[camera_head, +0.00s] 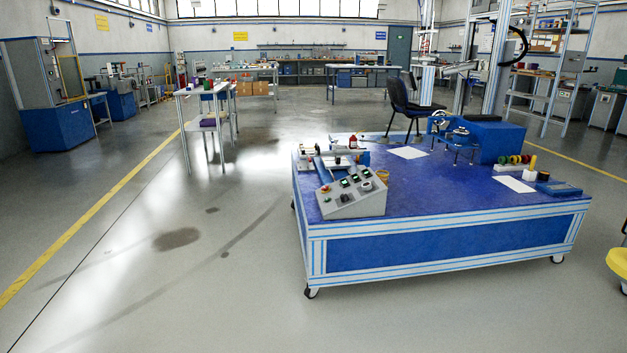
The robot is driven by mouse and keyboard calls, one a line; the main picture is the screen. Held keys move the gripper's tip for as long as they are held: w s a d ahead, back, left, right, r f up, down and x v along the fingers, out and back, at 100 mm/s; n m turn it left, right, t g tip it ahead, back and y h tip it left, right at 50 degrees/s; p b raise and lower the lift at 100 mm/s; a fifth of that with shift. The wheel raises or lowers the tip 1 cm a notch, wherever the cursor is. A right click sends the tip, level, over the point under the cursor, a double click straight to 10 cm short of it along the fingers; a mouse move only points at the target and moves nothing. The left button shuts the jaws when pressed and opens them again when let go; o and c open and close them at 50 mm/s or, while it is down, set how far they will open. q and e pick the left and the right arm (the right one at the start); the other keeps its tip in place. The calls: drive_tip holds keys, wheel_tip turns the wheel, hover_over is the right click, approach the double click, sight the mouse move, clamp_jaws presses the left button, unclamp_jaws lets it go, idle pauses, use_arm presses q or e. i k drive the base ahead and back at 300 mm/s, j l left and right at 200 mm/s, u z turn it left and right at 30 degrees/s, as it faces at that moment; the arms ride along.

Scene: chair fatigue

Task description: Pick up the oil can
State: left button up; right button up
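I cannot surely make out an oil can at this distance. A small dark red bottle-like thing (353,142) stands upright near the far left edge of the blue wheeled table (440,204); I cannot tell whether it is the oil can. Small coloured items, too small to identify, stand on a tall light-topped workbench (188,91) further back on the left. Neither of my grippers is in the head view.
A grey control box (352,196) sits at the blue table's left front. A black chair (406,100) stands behind it. A yellow seat (618,266) is at the right edge. A large machine (58,128) stands far left. The floor (170,280) is clear at left and front.

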sight(353, 140)
drive_tip(key=i+l+z, duration=0.15)
drive_tip(key=i, duration=0.6)
drive_tip(key=i+l+z, duration=0.1)
drive_tip(key=i+l, duration=0.15)
drive_tip(key=i, duration=0.5)
drive_tip(key=i+l+z, duration=0.15)
drive_tip(key=i, duration=0.6)
drive_tip(key=i+j+u, duration=0.15)
drive_tip(key=j, duration=0.25)
drive_tip(key=j+u, duration=0.2)
drive_tip(key=j, duration=0.15)
drive_tip(key=i+j+u, duration=0.15)
drive_tip(key=j, duration=0.2)
drive_tip(key=i+j+u, duration=0.8)
drive_tip(key=i+j, duration=0.2)
drive_tip(key=i+z, duration=0.35)
drive_tip(key=i, duration=0.2)
drive_tip(key=i+j+z, duration=0.35)
drive_tip(key=i, duration=0.2)
drive_tip(key=i+z, duration=0.55)
drive_tip(key=z, duration=0.3)
drive_tip(key=i+j+z, duration=0.25)
drive_tip(key=z, duration=0.15)
drive_tip(key=i+j+z, duration=0.2)
drive_tip(key=z, duration=0.25)
drive_tip(key=i+j+z, duration=0.2)
drive_tip(key=j+z, duration=0.2)
drive_tip(key=i+j+z, duration=0.1)
drive_tip(key=j+z, duration=0.35)
drive_tip(key=l, duration=0.15)
